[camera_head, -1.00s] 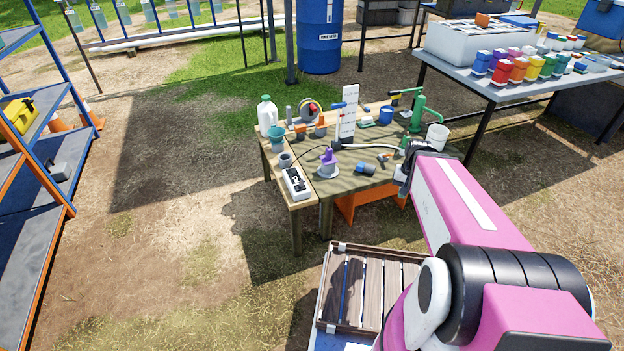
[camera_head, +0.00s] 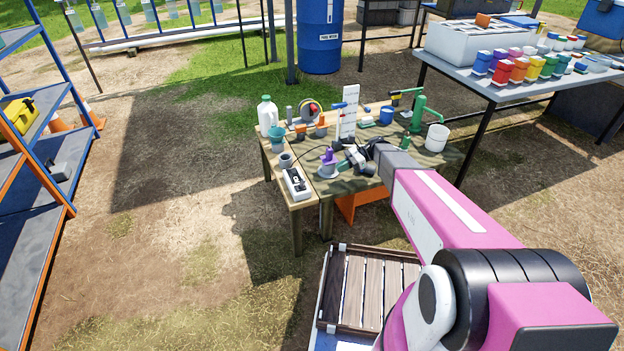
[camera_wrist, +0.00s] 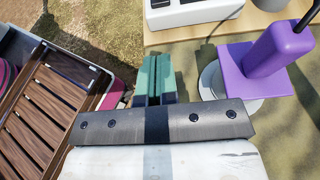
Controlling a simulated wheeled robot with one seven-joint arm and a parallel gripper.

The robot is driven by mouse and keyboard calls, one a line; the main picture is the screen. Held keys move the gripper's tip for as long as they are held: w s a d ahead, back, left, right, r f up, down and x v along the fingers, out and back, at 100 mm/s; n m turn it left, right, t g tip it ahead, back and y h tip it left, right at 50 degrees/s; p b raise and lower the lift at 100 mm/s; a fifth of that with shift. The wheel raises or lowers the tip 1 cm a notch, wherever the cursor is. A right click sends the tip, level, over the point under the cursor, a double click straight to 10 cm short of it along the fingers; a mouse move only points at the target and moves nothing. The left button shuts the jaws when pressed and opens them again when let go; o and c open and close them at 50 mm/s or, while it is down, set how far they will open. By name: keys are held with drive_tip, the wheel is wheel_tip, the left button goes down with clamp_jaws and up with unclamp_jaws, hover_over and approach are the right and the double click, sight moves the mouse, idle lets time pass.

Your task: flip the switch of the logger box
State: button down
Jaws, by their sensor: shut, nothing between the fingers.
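The logger box (camera_head: 296,184) is a white box with a black panel, lying at the table's front left corner. Its near edge also shows at the top of the wrist view (camera_wrist: 185,12), cut off by the frame. Its switch is too small to make out in the head view. My gripper (camera_head: 344,152) is over the middle of the table, to the right of the box and apart from it. In the wrist view, its teal fingers (camera_wrist: 155,72) are together with nothing between them, below the box in the picture.
A purple-topped piece on a round pale base (camera_head: 328,164) stands between my gripper and the box; it is close on the right in the wrist view (camera_wrist: 277,50). A grey cup (camera_head: 285,160) and a teal funnel (camera_head: 277,135) stand behind the box. A slatted wooden crate (camera_head: 342,328) is below.

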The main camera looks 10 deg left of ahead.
sight(304, 182)
drive_tip(key=shift+a, duration=0.1)
drive_tip(key=x, duration=0.9)
drive_tip(key=shift+s+a+f, duration=0.15)
drive_tip(key=shift+a+f, duration=0.05)
drive_tip(key=shift+s+a+r, duration=0.3)
drive_tip(key=shift+s+a, duration=0.1)
drive_tip(key=shift+a, duration=0.2)
drive_tip(key=shift+s+a+r, duration=0.25)
drive_tip(key=shift+s+a, duration=0.15)
drive_tip(key=shift+a, duration=0.25)
drive_tip(key=shift+s+a+r, duration=0.2)
drive_tip(key=shift+a, duration=0.25)
